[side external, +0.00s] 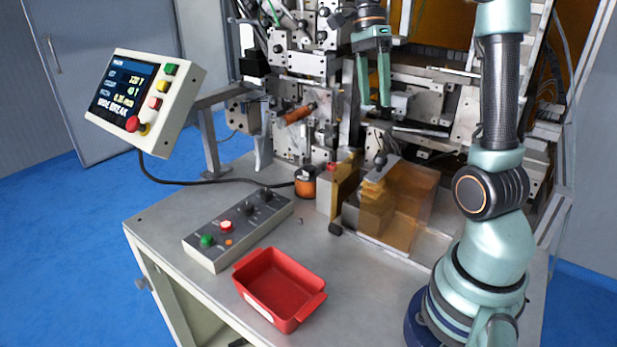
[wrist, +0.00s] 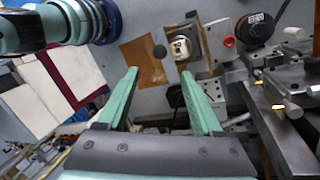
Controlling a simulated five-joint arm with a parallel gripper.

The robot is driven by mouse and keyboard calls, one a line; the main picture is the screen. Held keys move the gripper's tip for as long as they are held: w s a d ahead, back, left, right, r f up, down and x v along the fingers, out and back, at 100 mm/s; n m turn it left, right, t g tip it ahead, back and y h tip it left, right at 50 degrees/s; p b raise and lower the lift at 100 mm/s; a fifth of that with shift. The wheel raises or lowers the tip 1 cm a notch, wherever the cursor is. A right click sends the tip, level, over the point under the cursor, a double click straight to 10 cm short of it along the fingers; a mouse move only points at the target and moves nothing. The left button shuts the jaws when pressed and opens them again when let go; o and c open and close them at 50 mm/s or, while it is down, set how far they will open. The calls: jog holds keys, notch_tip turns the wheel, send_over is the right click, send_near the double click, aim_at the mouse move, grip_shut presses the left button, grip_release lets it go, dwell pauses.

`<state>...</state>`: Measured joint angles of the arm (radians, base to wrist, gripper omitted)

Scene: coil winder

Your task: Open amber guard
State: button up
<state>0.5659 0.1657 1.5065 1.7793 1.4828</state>
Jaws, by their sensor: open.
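The amber guard (side external: 412,208) is a see-through amber box at the back right of the bench, in front of the machine. In the wrist view it shows as a flat amber panel (wrist: 143,64), with a dark round knob (wrist: 159,51) at its edge. The knob also shows in the side view (side external: 381,159), just above the guard. My gripper (side external: 375,100) points down, open and empty, above the knob and apart from it. In the wrist view my gripper's fingertips (wrist: 159,73) stand either side of the knob's line. Whether the guard is latched cannot be told.
A red tray (side external: 274,310) and a grey button box (side external: 238,232) lie on the bench front. A copper spool (side external: 305,184) stands left of the guard. A tilted screen panel (side external: 145,100) is at left. Machine parts crowd behind the gripper.

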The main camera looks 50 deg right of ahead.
aim_at(380, 154)
jog(key=x, duration=1.2)
jog(key=shift+d+f, duration=0.1)
jog(key=shift+d, duration=0.15)
grip_shut()
dwell(1.1)
